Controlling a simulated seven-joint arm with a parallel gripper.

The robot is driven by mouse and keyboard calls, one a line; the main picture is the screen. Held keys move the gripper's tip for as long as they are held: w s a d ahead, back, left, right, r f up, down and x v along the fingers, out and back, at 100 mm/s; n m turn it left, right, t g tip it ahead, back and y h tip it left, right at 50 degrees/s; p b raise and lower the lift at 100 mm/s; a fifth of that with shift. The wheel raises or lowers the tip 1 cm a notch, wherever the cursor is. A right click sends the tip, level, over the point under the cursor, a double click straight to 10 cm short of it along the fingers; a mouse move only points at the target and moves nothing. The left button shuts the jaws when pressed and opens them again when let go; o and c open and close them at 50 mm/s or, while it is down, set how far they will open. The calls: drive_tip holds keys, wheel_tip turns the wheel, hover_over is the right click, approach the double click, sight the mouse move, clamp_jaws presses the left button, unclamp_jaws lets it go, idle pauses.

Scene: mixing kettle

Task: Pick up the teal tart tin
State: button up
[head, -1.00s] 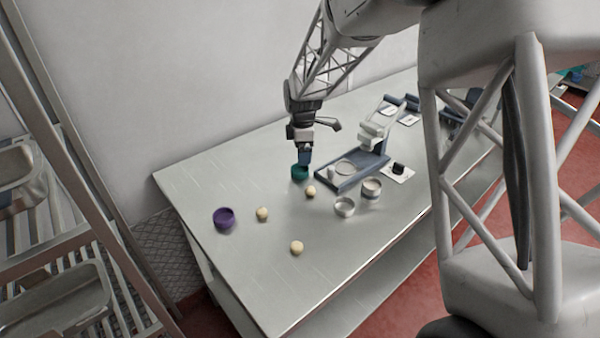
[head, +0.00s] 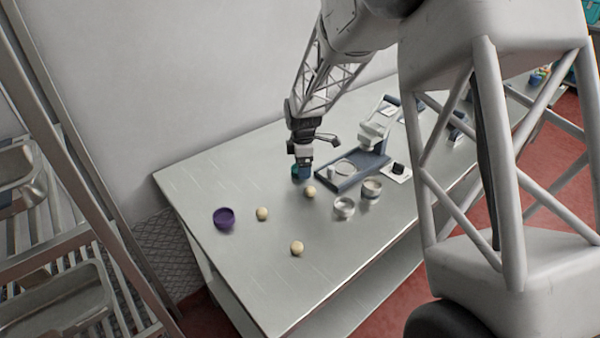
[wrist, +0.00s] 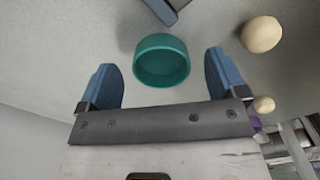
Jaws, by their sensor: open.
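The teal tart tin (wrist: 162,62) stands on the table, a round open cup seen from above in the wrist view. In the head view only a small teal part of the tin (head: 295,171) shows behind my gripper (head: 304,172). In the wrist view my gripper (wrist: 165,75) is open, its two blue fingers apart. The tin lies between and slightly beyond the fingers, with a gap on each side. The fingers do not visibly touch it.
A blue-grey press stand (head: 345,184) is close on the right of the tin. A dough ball (head: 310,192) lies just in front; others lie nearer. A purple tin (head: 224,218) stands at left. Two metal containers (head: 344,208) (head: 371,189) are at right. The table's left area (head: 200,180) is clear.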

drive_tip(key=shift+f, duration=0.9)
drive_tip(key=c, duration=1)
drive_tip(key=shift+c, duration=0.3)
drive_tip(key=shift+r, duration=0.1)
drive_tip(key=shift+r, duration=0.45)
wheel_tip(320, 180, up, 3)
drive_tip(key=shift+s+f, duration=0.1)
drive_tip(key=shift+f, duration=0.1)
drive_tip(key=s+d, duration=0.1)
drive_tip(key=s, duration=0.4)
drive_tip(key=s+d+r, duration=0.1)
drive_tip(key=s+d, duration=0.1)
drive_tip(key=s, duration=0.3)
drive_tip(key=s+d, duration=0.2)
drive_tip(key=s, duration=0.3)
drive_tip(key=shift+r, duration=0.15)
